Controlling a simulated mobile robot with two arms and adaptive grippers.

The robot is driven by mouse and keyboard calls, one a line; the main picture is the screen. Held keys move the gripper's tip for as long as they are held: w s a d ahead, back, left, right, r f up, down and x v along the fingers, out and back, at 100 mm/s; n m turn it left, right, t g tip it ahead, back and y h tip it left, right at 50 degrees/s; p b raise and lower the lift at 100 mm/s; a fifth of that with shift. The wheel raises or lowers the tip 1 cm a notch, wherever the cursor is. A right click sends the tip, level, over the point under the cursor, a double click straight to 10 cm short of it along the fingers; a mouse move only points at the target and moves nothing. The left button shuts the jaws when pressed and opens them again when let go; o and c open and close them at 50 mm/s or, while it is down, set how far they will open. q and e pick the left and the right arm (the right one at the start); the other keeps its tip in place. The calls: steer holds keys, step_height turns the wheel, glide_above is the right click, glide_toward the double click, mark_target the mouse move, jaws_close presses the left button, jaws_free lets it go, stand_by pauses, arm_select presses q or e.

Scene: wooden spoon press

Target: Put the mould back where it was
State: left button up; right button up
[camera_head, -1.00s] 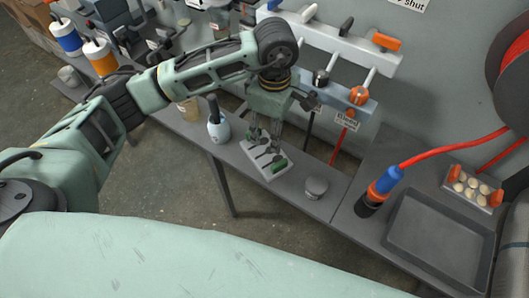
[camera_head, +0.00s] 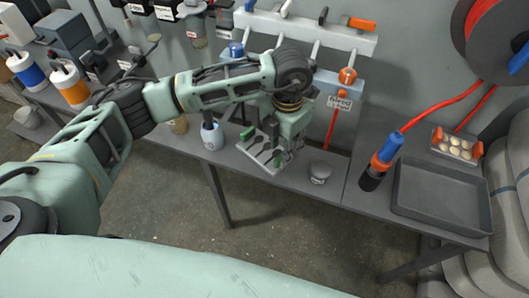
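The mould (camera_head: 259,157) is a pale grey plate with dark spoon-shaped hollows and a green grip at each end. It lies at a slant on the grey bench, near the front edge. My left gripper (camera_head: 284,156) points down at the mould's right end, close to the green grip there. The gripper covers part of that end. The fingers are small and overlap the mould, so I cannot tell whether they are closed on the grip or only around it. My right gripper is not in view.
A small grey lidded pot (camera_head: 320,172) stands right of the mould; a white bottle (camera_head: 211,135) stands left. A rail with valves and a "bleed" label (camera_head: 341,101) is behind. A blue-orange hose end (camera_head: 383,161) and an empty dark tray (camera_head: 441,190) lie farther right.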

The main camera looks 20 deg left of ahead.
mark_target(264, 148)
arm_select(q)
step_height(264, 148, down, 4)
steer(key=shift+s+a+b, duration=0.1)
steer(key=shift+b, duration=0.95)
steer(key=shift+f, duration=0.45)
steer(key=shift+r, duration=0.1)
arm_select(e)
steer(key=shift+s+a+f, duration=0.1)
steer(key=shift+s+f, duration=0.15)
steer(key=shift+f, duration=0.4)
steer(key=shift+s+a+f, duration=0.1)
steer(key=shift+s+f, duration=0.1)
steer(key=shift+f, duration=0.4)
arm_select(q)
steer(key=shift+c, duration=0.2)
steer(key=c, duration=0.6)
jaws_close()
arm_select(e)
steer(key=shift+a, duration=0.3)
arm_select(q)
steer(key=shift+r, duration=0.1)
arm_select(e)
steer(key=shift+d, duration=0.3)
